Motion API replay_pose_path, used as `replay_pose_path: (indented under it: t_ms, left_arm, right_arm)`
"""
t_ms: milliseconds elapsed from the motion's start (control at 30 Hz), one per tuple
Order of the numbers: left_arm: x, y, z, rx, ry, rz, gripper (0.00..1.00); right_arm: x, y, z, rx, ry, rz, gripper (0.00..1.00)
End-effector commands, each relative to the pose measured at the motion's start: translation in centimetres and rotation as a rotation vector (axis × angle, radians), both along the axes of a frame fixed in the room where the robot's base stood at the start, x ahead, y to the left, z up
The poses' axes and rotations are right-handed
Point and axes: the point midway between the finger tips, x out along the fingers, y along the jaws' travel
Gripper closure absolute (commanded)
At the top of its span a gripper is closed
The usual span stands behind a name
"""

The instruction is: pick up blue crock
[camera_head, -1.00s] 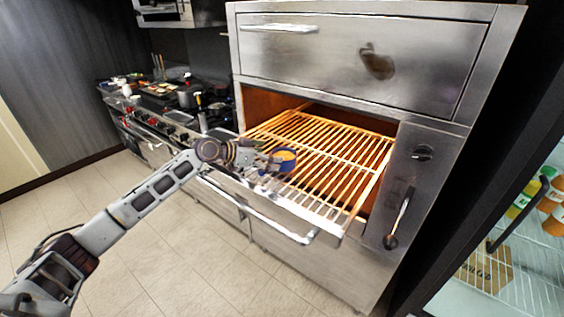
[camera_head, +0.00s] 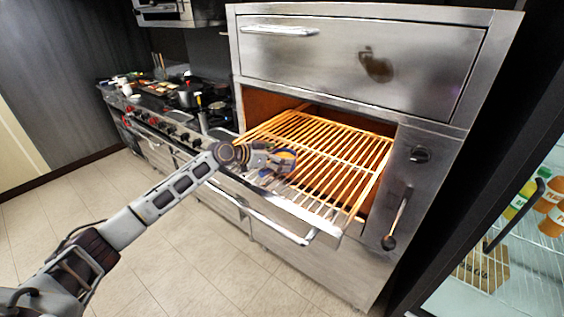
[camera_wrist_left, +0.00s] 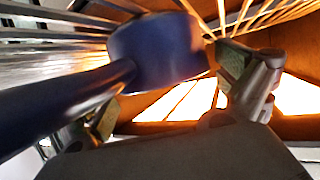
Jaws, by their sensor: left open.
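The blue crock (camera_head: 288,155) has an orange inside and stands on the pulled-out wire rack (camera_head: 335,150) of the oven, near its front left. My left gripper (camera_head: 277,163) is at the crock and covers part of it in the head view. In the left wrist view the crock (camera_wrist_left: 158,48) is large, with a dark blue handle (camera_wrist_left: 60,108) running to the lower left. The open fingers of my left gripper (camera_wrist_left: 172,92) lie on either side of the crock's lower part. I cannot tell whether they touch it. My right gripper is not in view.
The steel oven (camera_head: 360,60) stands around and above the rack, with a towel-bar handle (camera_head: 265,222) low in front. A stove (camera_head: 165,115) with pans is to the left. A glass-door fridge (camera_head: 510,245) with bottles is at right. The tiled floor at left is clear.

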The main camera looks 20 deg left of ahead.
Motion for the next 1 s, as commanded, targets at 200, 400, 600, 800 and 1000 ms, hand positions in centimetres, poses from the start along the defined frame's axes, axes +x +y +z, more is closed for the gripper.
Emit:
replay_pose_path:
  t_ms: [200,400,600,800,1000]
  left_arm:
    - [0.61,-0.57,-0.37,0.0,0.0,0.0,0.0]
    - [0.62,-0.56,-0.42,0.0,0.0,0.0,0.0]
    - [0.6,-0.55,-0.41,0.0,0.0,0.0,0.0]
    - [0.6,-0.53,-0.41,0.0,0.0,0.001,0.21]
    - [0.59,-0.55,-0.43,0.001,0.001,0.0,0.46]
  right_arm:
    - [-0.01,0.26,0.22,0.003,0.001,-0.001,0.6]
    - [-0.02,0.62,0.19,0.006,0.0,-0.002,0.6]
    - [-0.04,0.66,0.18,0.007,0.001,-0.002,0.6]
    - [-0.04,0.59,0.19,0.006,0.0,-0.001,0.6]
    - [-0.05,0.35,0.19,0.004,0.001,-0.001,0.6]
